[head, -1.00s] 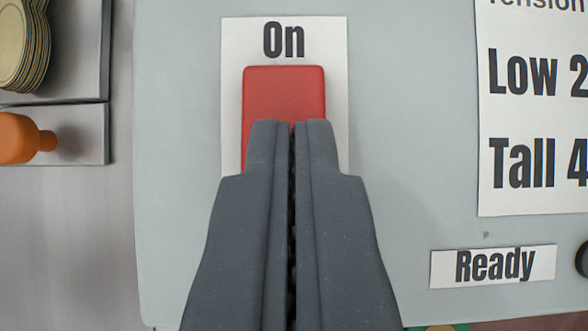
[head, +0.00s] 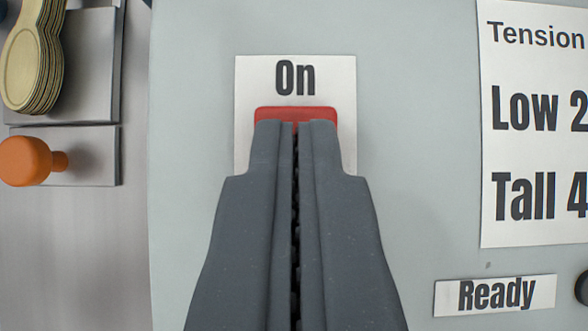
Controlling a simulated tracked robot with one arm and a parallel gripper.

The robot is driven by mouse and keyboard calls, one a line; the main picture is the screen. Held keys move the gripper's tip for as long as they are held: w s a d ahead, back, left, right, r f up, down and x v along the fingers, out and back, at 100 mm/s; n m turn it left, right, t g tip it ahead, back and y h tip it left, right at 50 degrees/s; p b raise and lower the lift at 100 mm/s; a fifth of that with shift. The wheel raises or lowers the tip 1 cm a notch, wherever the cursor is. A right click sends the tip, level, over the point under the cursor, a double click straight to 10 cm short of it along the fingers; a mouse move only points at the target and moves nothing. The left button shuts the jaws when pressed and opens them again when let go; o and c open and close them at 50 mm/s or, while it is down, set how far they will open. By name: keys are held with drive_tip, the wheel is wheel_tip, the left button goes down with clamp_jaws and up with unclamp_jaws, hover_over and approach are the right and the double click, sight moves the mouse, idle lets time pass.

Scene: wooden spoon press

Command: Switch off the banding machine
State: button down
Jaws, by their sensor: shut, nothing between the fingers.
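The banding machine's pale grey panel (head: 420,120) fills most of the head view. A red rocker switch (head: 296,113) sits on a white label (head: 296,78) that reads "On" above it. Only the top strip of the switch shows; the rest is hidden behind my fingers. My gripper (head: 295,124) is shut and empty, its tips overlapping the switch just below its top edge. I cannot tell whether the tips touch it. Any wording below the switch is hidden.
At the left are a stack of wooden spoons (head: 34,62) and an orange knob (head: 24,161) on grey metal plates. A tension label (head: 530,150) is at the right, with a "Ready" label (head: 495,295) and part of a dark round part (head: 582,287) below it.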

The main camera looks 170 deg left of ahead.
drive_tip(key=shift+r, duration=0.1)
drive_tip(key=r, duration=0.4)
drive_tip(key=shift+s+a, duration=0.1)
drive_tip(key=shift+s, duration=0.15)
drive_tip(key=shift+s+r, duration=0.15)
drive_tip(key=shift+s, duration=0.2)
drive_tip(key=s+r, duration=0.5)
drive_tip(key=s, duration=0.2)
drive_tip(key=shift+s, duration=0.25)
drive_tip(key=shift+r, duration=0.15)
